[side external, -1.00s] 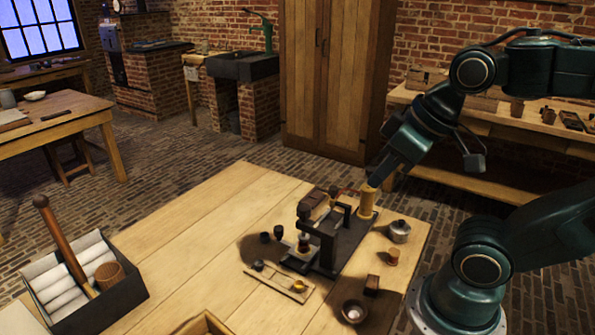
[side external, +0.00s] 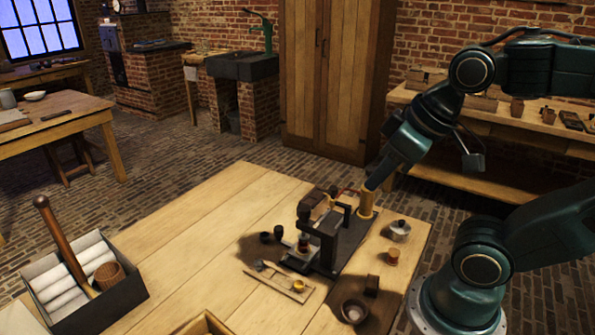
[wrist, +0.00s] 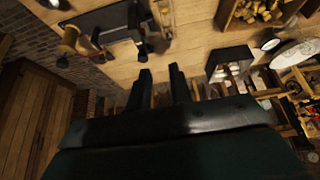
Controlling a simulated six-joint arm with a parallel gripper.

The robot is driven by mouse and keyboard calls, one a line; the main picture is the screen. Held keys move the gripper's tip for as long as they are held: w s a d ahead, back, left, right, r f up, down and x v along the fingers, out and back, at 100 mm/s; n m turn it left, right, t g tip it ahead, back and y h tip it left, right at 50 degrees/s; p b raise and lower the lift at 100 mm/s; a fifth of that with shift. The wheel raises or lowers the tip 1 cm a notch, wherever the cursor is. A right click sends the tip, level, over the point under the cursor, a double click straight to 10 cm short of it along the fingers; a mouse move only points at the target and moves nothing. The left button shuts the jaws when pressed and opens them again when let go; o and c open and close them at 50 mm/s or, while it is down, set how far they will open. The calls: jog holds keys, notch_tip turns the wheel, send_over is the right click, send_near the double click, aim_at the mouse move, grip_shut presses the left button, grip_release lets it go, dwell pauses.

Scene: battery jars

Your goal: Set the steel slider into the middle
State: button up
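A dark metal apparatus (side external: 325,246) with uprights and a long base plate stands on the wooden table; it also shows at the top of the wrist view (wrist: 105,22). I cannot single out the steel slider with certainty; a pale metal piece (side external: 290,242) shows at the apparatus's near left end. A brass-coloured cylinder (side external: 366,203) stands at its far end.
A wooden strip (side external: 281,283) with small parts lies in front. A lidded pot (side external: 399,231), a small copper cup (side external: 393,257) and a bowl (side external: 354,311) stand at right. A dark box (side external: 125,292) with white rolls stands at left. The table's left middle is clear.

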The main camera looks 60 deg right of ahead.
jog(key=o, duration=0.3)
jog(key=shift+w, duration=0.15)
jog(key=shift+o, duration=0.8)
jog(key=shift+w+r, duration=0.1)
jog(key=shift+w, duration=0.15)
jog(key=m+g, duration=0.2)
jog(key=g, duration=0.4)
send_over(279, 228)
notch_tip(279, 228, down, 15)
jog(key=shift+w, duration=0.1)
notch_tip(279, 228, down, 14)
jog(key=shift+r, duration=0.15)
jog(key=shift+c, duration=0.5)
